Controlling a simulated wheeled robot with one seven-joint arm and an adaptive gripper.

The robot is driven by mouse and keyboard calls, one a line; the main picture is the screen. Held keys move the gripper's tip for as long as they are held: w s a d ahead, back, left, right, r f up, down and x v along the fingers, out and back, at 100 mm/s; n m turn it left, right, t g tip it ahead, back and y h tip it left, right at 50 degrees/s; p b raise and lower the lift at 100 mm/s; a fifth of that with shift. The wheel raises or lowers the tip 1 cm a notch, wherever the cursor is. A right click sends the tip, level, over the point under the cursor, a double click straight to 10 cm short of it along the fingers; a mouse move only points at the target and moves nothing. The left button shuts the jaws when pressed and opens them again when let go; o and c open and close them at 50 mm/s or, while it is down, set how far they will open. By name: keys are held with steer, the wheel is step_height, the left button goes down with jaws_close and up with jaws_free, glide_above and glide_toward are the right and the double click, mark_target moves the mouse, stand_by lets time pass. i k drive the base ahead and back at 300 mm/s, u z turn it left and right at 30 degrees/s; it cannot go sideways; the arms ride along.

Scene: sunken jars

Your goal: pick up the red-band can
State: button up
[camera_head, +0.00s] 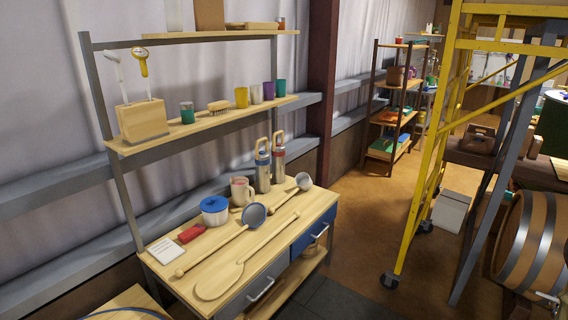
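I cannot tell for certain which thing is the red-band can. A green can (187,114) stands on the middle shelf. My gripper is not in view.
The wooden workbench (322,207) holds a blue-lidded pot (214,212), a mug (242,190), a ladle (253,216), a wooden paddle (218,282) and a red object (191,233). A yellow scaffold (425,180) stands right. Floor between them is partly clear.

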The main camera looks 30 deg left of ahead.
mark_target(278, 150)
steer(key=z, duration=0.05)
steer(key=i, duration=1.45)
steer(key=u, duration=0.4)
steer(key=i, duration=1.55)
steer(key=u, duration=1.5)
steer(key=i, duration=0.95)
steer(key=u, duration=0.65)
